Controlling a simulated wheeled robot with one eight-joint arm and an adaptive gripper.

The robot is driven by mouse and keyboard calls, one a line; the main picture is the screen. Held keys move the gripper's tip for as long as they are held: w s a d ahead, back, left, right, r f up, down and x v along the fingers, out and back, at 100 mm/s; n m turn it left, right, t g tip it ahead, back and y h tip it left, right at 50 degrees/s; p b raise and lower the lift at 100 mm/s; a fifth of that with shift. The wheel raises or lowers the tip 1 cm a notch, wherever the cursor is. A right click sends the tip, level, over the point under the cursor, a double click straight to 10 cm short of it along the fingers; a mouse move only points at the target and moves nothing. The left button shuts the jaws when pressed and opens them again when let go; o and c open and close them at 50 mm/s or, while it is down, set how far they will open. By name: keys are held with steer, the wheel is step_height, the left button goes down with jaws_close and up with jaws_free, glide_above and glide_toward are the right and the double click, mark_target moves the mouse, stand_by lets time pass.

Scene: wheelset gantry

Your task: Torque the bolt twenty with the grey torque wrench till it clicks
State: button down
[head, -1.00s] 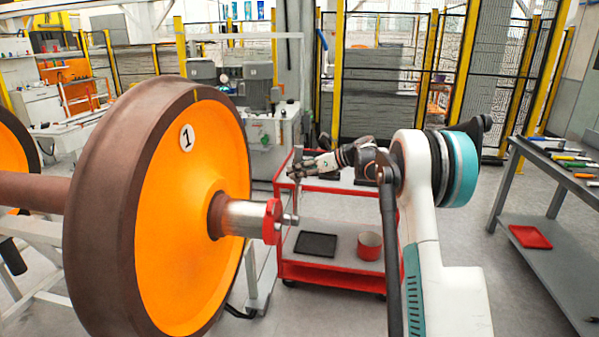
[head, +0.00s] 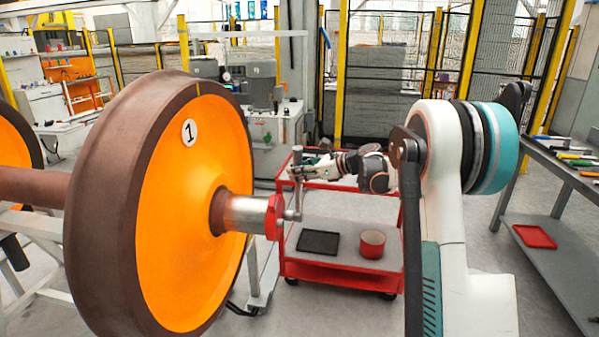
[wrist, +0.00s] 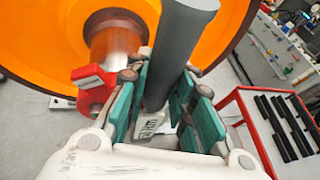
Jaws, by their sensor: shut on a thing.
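The grey torque wrench (head: 298,147) stands nearly upright beside the axle end of the wheel in the head view. Its lower end is at the outer face of the red end piece (head: 273,217). The bolt there is too small or hidden to see, and no bolt number is readable. My gripper (head: 300,173) is shut around the wrench's upper part. In the wrist view, the dark grey wrench handle (wrist: 180,52) runs between the teal finger pads of my gripper (wrist: 165,100). The red end piece (wrist: 93,85) shows left of the fingers.
The orange wheel (head: 190,230) marked 1 fills the left side. A red trolley (head: 335,271) behind the wrench carries a black tray (head: 318,242) and a red cup (head: 371,243). A workbench (head: 556,165) with tools stands at right.

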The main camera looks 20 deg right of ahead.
steer(key=shift+s+a+f, duration=0.15)
steer(key=shift+s+a, duration=0.05)
steer(key=shift+s, duration=0.05)
steer(key=shift+s+a+f+n+t+b, duration=0.15)
steer(key=shift+s+a+n+t+b, duration=0.3)
steer(key=shift+s, duration=0.25)
steer(key=shift+s+a+f+n+t+b, duration=0.1)
steer(key=shift+s+a+n+t+b, duration=0.2)
steer(key=shift+s+a+b, duration=0.3)
steer(key=shift+d, duration=0.1)
steer(key=shift+s, duration=0.1)
steer(key=s, duration=0.1)
steer(key=s+a+f+n+b, duration=0.1)
steer(key=s+a+n+t+b, duration=0.1)
steer(key=shift+f, duration=0.3)
steer(key=shift+w+a, duration=0.1)
steer(key=shift+a, duration=0.05)
